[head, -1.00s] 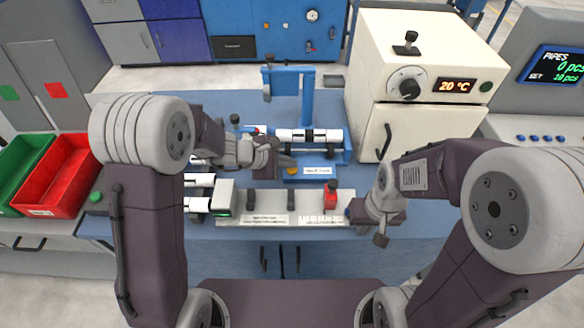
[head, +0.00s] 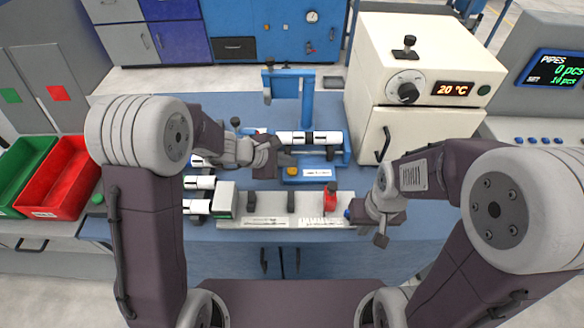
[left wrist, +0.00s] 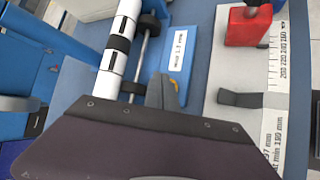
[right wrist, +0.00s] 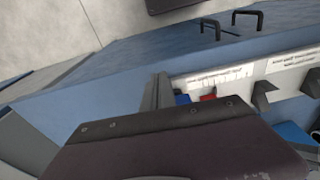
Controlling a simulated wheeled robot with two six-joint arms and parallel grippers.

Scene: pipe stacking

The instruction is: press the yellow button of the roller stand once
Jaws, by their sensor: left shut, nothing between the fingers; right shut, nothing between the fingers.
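The roller stand (head: 318,172) is blue and carries a white pipe with black bands (head: 296,137) on its rollers. Its yellow button (head: 291,171) sits on the stand's blue front base, left of a white label. In the left wrist view the yellow button (left wrist: 175,85) shows only partly, right beside the fingertips. My left gripper (head: 287,160) is shut and empty, its tips just above and behind the button in the head view; I cannot tell whether they touch. My right gripper (head: 352,212) is shut and empty at the right end of the grey measuring fixture.
The grey fixture (head: 262,221) with a red block (head: 330,198) lies in front of the stand. Several white pipes (head: 199,182) lie left of it. A cream oven (head: 420,90) stands at right. Green (head: 24,170) and red bins (head: 62,178) are at far left.

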